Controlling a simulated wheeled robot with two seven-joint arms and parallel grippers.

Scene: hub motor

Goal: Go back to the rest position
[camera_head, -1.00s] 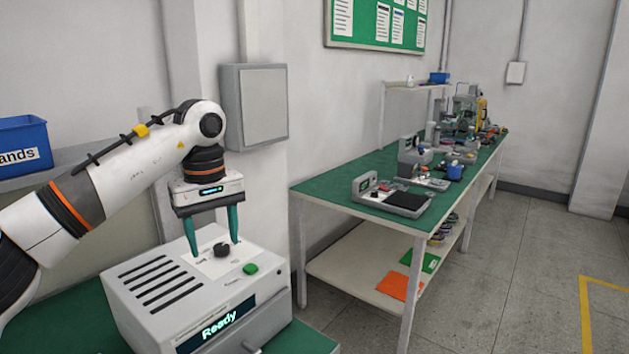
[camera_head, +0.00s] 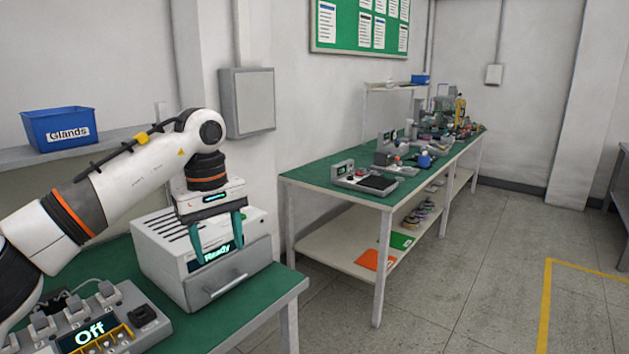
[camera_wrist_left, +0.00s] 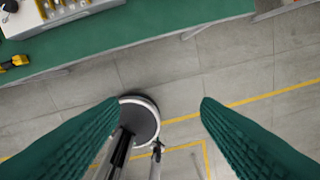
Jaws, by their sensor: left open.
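My left gripper (camera_head: 219,260) has two green fingers that stand apart, pointing down and empty. In the head view it hangs in front of the grey box machine (camera_head: 168,257), whose screen reads "Ready". The fingers overlap the screen and the drawer front in the picture. In the left wrist view the gripper (camera_wrist_left: 160,105) shows both ribbed fingers spread wide, with bare floor and a round dark-topped part with a pale rim between them. My right gripper is not in view.
An "Off" device (camera_head: 150,318) sits on the near green bench (camera_head: 262,305). A blue "Glands" bin (camera_head: 58,130) stands on a shelf behind. A long green workbench (camera_head: 318,175) with several devices runs along the wall. The floor (camera_head: 460,270) to the right is open, with a yellow line.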

